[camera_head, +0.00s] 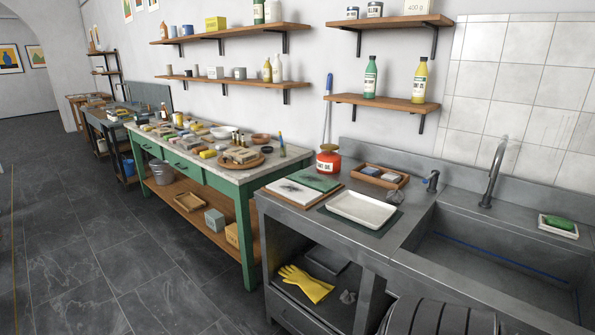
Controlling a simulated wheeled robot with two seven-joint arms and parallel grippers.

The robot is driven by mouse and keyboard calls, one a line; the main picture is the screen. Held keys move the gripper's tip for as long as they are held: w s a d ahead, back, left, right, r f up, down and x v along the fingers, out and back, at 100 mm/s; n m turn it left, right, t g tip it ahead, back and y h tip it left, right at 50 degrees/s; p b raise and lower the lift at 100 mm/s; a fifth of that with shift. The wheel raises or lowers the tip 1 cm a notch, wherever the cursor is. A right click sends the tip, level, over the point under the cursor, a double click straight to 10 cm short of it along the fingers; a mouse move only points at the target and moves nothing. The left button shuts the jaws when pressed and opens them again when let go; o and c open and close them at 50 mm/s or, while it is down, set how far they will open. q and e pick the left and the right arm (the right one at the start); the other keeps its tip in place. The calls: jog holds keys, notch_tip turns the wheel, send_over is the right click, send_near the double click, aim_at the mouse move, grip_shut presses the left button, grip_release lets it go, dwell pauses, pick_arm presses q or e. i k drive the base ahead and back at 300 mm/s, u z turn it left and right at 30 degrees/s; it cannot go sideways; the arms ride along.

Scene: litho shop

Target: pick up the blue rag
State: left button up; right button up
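I cannot make out a clearly blue rag. Neither of my grippers shows in the head view.
A sink (490,265) with a tap (494,175) is at the right. A red-labelled jar (328,160) stands at the counter's back. Yellow gloves (305,283) lie below. A cluttered green table (245,240) stands left; the floor at left is clear.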

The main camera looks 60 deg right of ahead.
aim_at(369, 170)
jog(key=u, duration=0.15)
jog(key=i, duration=2.7)
jog(key=z, duration=2.6)
